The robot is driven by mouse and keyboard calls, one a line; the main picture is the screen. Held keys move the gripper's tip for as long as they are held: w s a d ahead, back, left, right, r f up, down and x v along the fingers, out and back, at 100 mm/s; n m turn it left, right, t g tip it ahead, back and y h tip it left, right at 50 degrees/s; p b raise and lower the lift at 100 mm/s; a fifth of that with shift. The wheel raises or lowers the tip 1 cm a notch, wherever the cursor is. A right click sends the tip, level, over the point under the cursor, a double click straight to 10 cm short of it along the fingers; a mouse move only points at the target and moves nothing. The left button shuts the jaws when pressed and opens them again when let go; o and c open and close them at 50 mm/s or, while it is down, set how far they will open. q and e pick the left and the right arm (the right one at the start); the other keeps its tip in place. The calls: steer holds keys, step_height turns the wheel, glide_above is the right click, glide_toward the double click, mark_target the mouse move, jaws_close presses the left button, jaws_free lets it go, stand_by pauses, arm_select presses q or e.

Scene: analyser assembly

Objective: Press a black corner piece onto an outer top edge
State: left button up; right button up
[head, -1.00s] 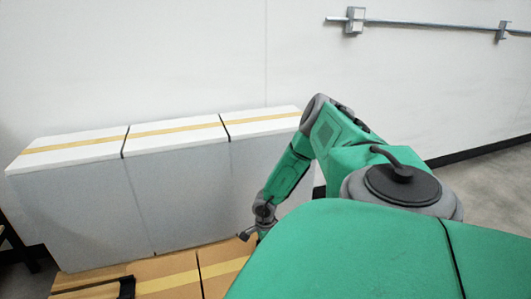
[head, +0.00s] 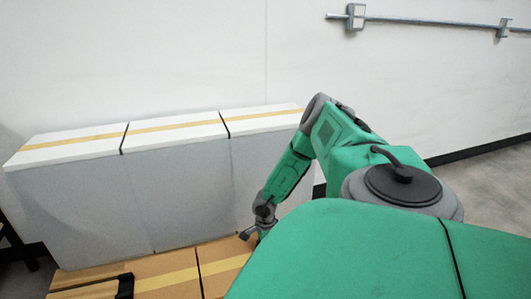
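A small black angular piece (head: 125,286) shows at the bottom left, at the edge of a taped brown box; the frame cuts it off, and I cannot tell whether it is the corner piece. No other black corner piece is clear. My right arm comes in from the right and reaches down to the left. The tip of its gripper (head: 249,234) shows as a small grey part near the brown boxes, partly hidden behind my green body. I cannot see whether it is open or holds anything. My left gripper is out of view.
A row of three white-topped boxes (head: 180,137) with tan tape stands along the wall, dark gaps between them. Lower brown boxes (head: 222,262) lie in front. A dark stand (head: 14,243) is at the far left. Open floor (head: 490,185) lies at the right.

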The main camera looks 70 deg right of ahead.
steer(key=shift+f+b, duration=0.4)
stand_by(0.3)
steer(key=o, duration=1.1)
steer(key=shift+r, duration=0.15)
steer(key=shift+r+p, duration=2.95)
steer(key=shift+r, duration=0.5)
steer(key=shift+f, duration=0.1)
